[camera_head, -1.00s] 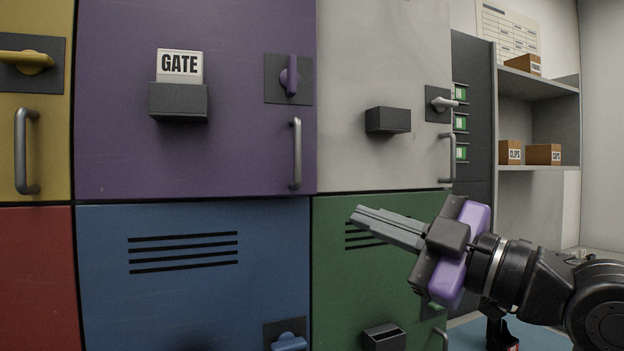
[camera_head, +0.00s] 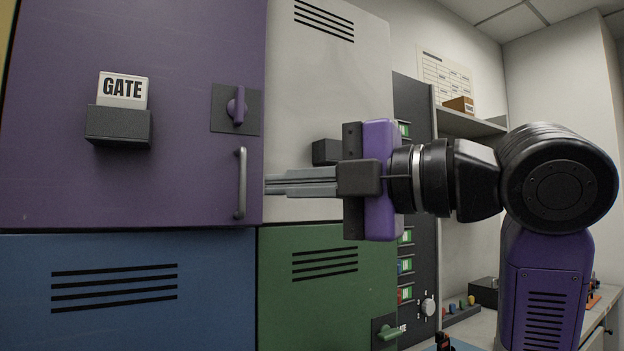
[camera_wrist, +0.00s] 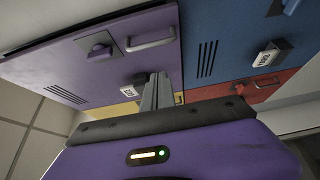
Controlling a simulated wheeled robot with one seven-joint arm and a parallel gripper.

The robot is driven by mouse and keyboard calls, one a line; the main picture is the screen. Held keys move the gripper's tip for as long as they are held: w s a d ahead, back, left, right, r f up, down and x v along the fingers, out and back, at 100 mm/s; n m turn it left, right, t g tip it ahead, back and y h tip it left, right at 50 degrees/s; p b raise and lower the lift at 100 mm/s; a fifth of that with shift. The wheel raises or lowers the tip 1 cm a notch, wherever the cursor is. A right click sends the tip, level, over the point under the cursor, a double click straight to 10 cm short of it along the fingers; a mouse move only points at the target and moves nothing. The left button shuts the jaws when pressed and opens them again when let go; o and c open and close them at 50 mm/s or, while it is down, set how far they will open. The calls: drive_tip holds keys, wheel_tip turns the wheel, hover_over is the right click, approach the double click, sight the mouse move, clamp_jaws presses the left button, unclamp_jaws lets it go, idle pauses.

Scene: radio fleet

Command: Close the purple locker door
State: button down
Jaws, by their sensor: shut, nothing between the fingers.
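The purple locker door (camera_head: 180,110) fills the upper left of the head view. It carries a GATE card (camera_head: 122,88) in a dark holder, a purple latch (camera_head: 237,105) standing upright and a grey bar handle (camera_head: 240,184). The door looks flush or nearly so; I cannot tell whether a small gap remains. My gripper (camera_head: 268,187) is shut and empty, level, pointing left. Its tips appear just right of the door's right edge at handle height; contact is unclear. In the wrist view, the purple door (camera_wrist: 60,68) lies beyond my fingers (camera_wrist: 155,82).
A white door (camera_head: 340,75) with a dark holder (camera_head: 326,151) is behind my gripper. Blue (camera_head: 120,310) and green (camera_head: 310,310) doors are below. A dark panel with a knob (camera_head: 428,305) and a shelf (camera_head: 470,123) stand at right. A red door (camera_wrist: 268,90) shows in the wrist view.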

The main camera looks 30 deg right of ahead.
sight(236, 188)
drive_tip(key=shift+w+a+p, duration=0.25)
drive_tip(key=shift+w+p, duration=0.05)
drive_tip(key=shift+w, duration=1.65)
drive_tip(key=shift+w+a+p, duration=0.2)
drive_tip(key=shift+w+p, duration=0.1)
drive_tip(key=shift+w, duration=1.6)
drive_tip(key=w, duration=0.2)
drive_tip(key=w+d, duration=0.1)
drive_tip(key=w, duration=0.1)
drive_tip(key=shift+p, duration=0.3)
drive_tip(key=shift+d+r, duration=0.1)
drive_tip(key=shift+d, duration=0.05)
